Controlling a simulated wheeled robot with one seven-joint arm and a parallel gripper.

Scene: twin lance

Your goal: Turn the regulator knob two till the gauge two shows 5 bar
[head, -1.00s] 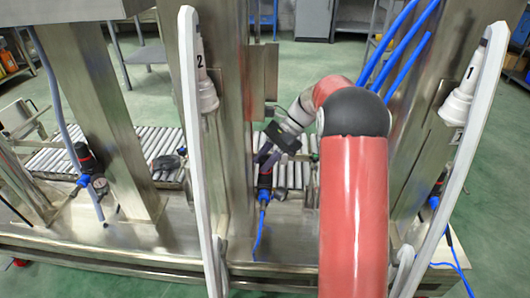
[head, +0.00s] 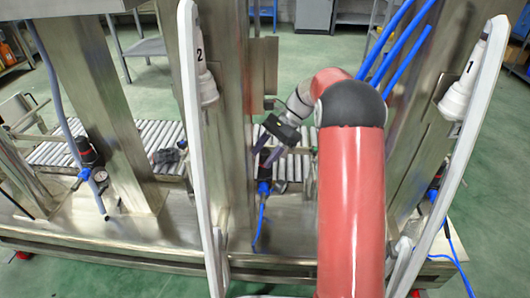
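My gripper (head: 266,157) has purple fingers and reaches down to the middle regulator (head: 264,186), which has a blue hose below it. The fingers show on either side of its dark knob (head: 264,160); I cannot tell whether they touch or grip it. No gauge face shows on this regulator from here. No number shows on either regulator.
A white lance marked 2 (head: 203,90) and one marked 1 (head: 470,85) stand in front of steel posts. A roller conveyor (head: 150,135) runs behind. A steel post (head: 235,120) rises close left of my gripper. Blue hoses (head: 395,45) hang at the upper right.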

